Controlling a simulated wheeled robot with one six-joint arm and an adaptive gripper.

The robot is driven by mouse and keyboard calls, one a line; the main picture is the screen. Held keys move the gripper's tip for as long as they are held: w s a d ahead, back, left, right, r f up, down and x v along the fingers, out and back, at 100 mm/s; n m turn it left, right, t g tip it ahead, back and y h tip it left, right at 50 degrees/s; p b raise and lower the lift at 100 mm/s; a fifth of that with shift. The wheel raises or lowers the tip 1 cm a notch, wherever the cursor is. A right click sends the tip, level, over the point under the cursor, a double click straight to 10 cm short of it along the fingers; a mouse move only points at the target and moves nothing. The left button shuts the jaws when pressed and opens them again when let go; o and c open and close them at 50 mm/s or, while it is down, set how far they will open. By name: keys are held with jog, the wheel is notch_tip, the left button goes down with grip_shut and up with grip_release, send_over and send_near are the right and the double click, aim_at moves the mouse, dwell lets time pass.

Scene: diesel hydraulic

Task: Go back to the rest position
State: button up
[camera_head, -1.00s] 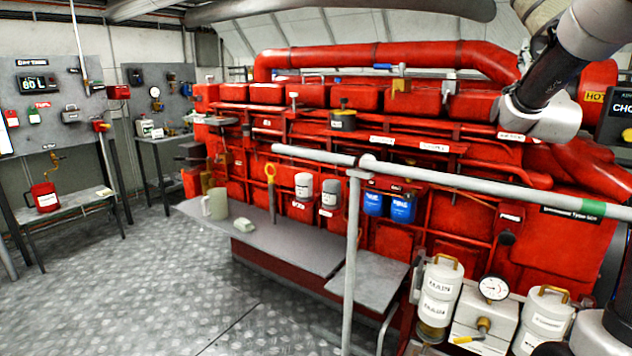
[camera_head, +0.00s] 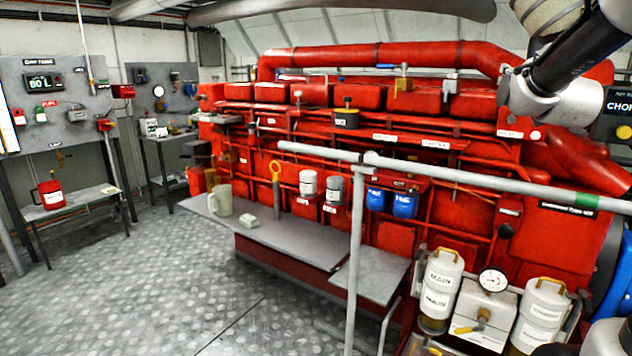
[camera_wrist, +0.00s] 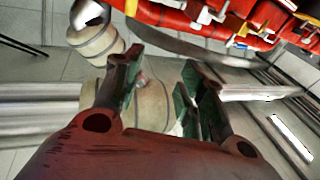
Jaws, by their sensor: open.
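My gripper (camera_wrist: 160,90) shows in the wrist view with its two dark fingers spread apart and nothing between them. The finger pads look green. Behind the fingers are a beige, banded rounded shape and grey surfaces. In the head view, my arm reaches in at the upper right, in front of the red engine (camera_head: 440,210), and the gripper itself is out of that picture.
A grey railing (camera_head: 450,172) crosses in front of the engine. A grey bench (camera_head: 290,240) holds a pale jug (camera_head: 222,200). White canisters (camera_head: 440,285) and a gauge (camera_head: 493,281) stand at the lower right. A red can (camera_head: 50,193) sits on the left table. The left floor is clear.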

jog(key=s+a+f+n+g+y, duration=0.1)
jog(key=s+a+f+g+y, duration=0.1)
jog(key=s+a+f+g, duration=0.35)
jog(key=s+a+f+n+g+y, duration=0.1)
jog(key=s+a+f+g+y, duration=0.15)
jog(key=s+f, duration=0.5)
jog(key=s+a+f+g, duration=0.1)
jog(key=s+f+g, duration=0.2)
jog(key=s, duration=0.7)
jog(key=s+a+f+g, duration=0.2)
jog(key=s+f+g, duration=0.2)
jog(key=s+f, duration=0.3)
jog(key=s, duration=0.4)
jog(key=shift+a+f+n, duration=0.15)
jog(key=shift+f+n, duration=0.2)
jog(key=shift+n, duration=0.05)
